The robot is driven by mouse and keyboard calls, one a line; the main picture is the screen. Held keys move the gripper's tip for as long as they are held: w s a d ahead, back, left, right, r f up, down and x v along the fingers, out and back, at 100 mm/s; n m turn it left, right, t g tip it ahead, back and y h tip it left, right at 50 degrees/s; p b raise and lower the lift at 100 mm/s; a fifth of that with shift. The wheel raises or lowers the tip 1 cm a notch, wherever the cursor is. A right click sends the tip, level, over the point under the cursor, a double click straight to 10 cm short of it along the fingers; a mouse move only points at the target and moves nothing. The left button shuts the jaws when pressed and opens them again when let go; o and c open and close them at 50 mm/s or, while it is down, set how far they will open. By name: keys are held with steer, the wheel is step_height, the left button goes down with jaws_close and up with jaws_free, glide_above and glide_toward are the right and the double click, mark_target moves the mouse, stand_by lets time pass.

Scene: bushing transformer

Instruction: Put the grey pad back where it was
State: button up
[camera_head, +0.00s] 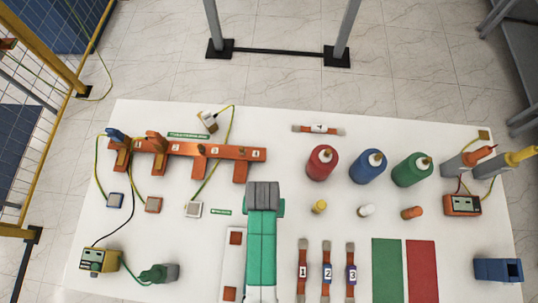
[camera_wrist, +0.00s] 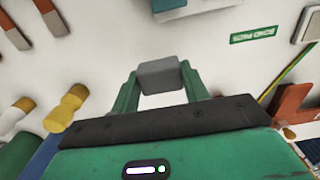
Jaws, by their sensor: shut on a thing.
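A plain grey block (camera_wrist: 158,75), which looks like the grey pad, is held between the two green fingers of my gripper (camera_wrist: 155,88) in the wrist view. It seems to be above the white table, with the height hard to judge. In the head view my gripper (camera_head: 264,206) is over the middle of the table, right of the small green label (camera_head: 221,212). The wrist view shows that label reading BOND PADS (camera_wrist: 254,34).
An orange numbered rail (camera_head: 215,152) with wires stands at the back left. Red (camera_head: 322,163), blue (camera_head: 368,167) and green (camera_head: 412,170) bottles stand right of my gripper. A white plate (camera_head: 233,255) with copper tiles lies beside my arm. Numbered strips (camera_head: 327,272) lie to the right.

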steer(key=shift+w+d+f, duration=0.15)
steer(key=shift+w+d, duration=0.9)
steer(key=shift+d, duration=0.15)
steer(key=shift+w+d+f, duration=0.15)
steer(key=shift+f, duration=0.75)
steer(key=shift+w+d+f, duration=0.1)
steer(key=shift+f, duration=0.8)
steer(key=shift+f, duration=0.15)
steer(key=o, duration=1)
steer(key=shift+c, duration=0.2)
step_height(320, 180, up, 12)
steer(key=shift+r+p, duration=0.2)
steer(key=shift+p, duration=0.25)
